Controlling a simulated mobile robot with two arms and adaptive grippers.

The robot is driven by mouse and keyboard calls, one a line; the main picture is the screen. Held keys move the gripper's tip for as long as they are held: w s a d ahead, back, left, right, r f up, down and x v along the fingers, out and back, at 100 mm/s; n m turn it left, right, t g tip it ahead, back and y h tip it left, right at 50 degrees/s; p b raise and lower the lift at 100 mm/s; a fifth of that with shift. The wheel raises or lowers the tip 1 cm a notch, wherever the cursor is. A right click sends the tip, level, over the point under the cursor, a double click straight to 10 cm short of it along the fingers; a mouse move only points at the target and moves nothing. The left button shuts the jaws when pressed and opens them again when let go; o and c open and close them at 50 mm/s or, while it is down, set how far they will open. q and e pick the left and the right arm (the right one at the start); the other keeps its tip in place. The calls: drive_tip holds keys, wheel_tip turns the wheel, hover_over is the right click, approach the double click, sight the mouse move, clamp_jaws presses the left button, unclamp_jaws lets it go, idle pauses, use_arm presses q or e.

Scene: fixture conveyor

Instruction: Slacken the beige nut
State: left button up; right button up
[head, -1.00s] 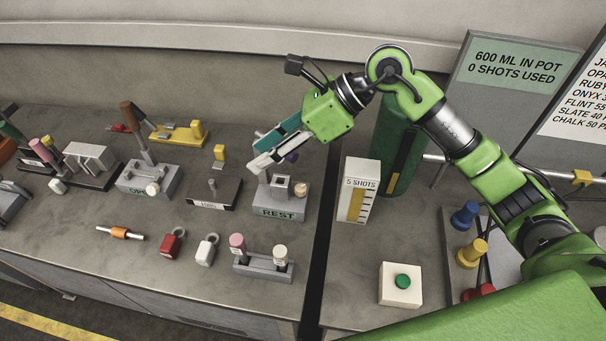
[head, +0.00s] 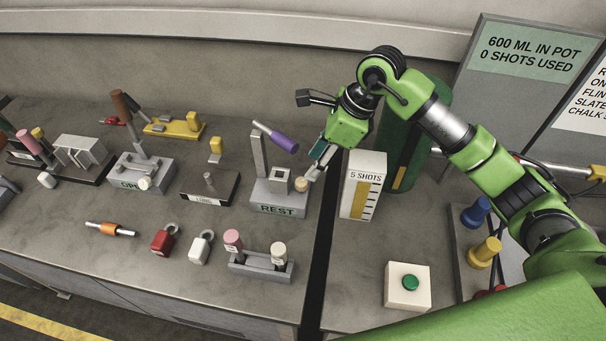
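The beige nut (head: 302,184) is a small tan cylinder at the right side of the grey block marked REST (head: 272,204). My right gripper (head: 314,171) comes down from the upper right, with its fingertips just above and right of the nut. I cannot tell whether they touch it, and the fingers overlap in this view, so their gap is hidden. My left gripper is out of view.
A white gauge box marked 5 SHOTS (head: 362,185) stands close to the right of my gripper, with a green cylinder (head: 403,150) behind. A dark gap separates the benches. A rack with pink and cream knobs (head: 260,265) is in front. A green button box (head: 408,287) sits front right.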

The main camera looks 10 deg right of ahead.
sight(301, 181)
drive_tip(key=p+x, duration=0.1)
drive_tip(key=x, duration=0.5)
drive_tip(key=shift+a+f+p, duration=0.1)
drive_tip(key=shift+a+p, duration=0.05)
drive_tip(key=shift+p, duration=0.15)
drive_tip(key=shift+x, duration=0.75)
